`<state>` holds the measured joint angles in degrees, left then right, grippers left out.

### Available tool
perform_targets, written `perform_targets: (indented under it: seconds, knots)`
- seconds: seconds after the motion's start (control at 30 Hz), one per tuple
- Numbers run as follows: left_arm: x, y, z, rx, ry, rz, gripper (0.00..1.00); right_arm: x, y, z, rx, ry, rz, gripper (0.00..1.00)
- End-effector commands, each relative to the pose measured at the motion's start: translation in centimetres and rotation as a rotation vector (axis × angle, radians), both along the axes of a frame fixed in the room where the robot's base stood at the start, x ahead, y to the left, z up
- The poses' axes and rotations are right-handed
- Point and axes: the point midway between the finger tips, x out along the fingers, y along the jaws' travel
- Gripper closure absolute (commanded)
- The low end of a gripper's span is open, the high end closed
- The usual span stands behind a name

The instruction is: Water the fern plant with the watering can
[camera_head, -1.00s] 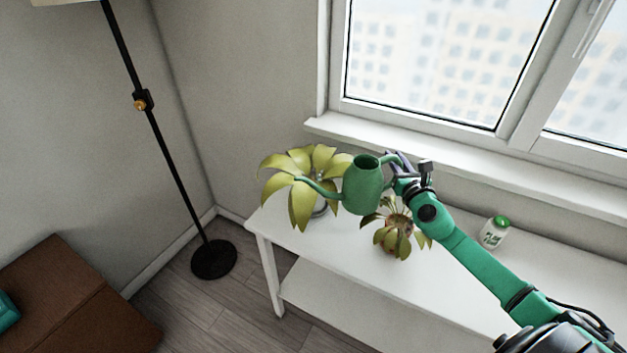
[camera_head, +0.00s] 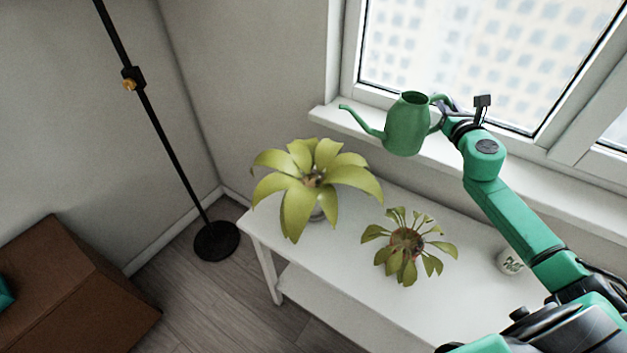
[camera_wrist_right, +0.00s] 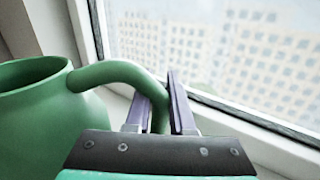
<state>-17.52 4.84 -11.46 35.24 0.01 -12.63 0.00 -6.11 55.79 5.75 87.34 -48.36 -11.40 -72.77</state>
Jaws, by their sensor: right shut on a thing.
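The green watering can (camera_head: 407,126) is held up by its handle in my right gripper (camera_head: 443,112), close in front of the window. It is about upright, with its spout pointing left. In the right wrist view the can (camera_wrist_right: 35,105) is on the left, and the purple fingers of my right gripper (camera_wrist_right: 160,103) are shut around its handle. A large yellow-green leafy plant (camera_head: 312,182) stands on the left end of the white table; the can is above and to its right. A smaller plant (camera_head: 408,247) stands right of it, below the can. I cannot tell which plant is the fern. My left gripper is not in view.
The white table (camera_head: 340,277) runs along the wall under the window sill (camera_head: 330,125). A small white jar (camera_head: 510,261) is partly hidden by my right arm. A black floor lamp (camera_head: 170,145) stands at the left. A brown box-like piece (camera_head: 75,285) is at lower left.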

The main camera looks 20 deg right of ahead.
Motion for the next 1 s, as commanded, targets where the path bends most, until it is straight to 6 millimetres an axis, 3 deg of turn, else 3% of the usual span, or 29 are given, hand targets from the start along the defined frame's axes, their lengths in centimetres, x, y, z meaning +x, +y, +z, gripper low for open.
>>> perform_targets:
  seconds: [0.5, 1.0]
  knots:
    - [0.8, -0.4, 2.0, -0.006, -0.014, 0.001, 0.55, 0.1, 2.4, 3.3, -0.216, 0.017, 0.005, 1.0]
    - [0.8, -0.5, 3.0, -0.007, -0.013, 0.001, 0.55, 0.3, 4.4, 4.5, -0.355, 0.03, 0.004, 1.0]
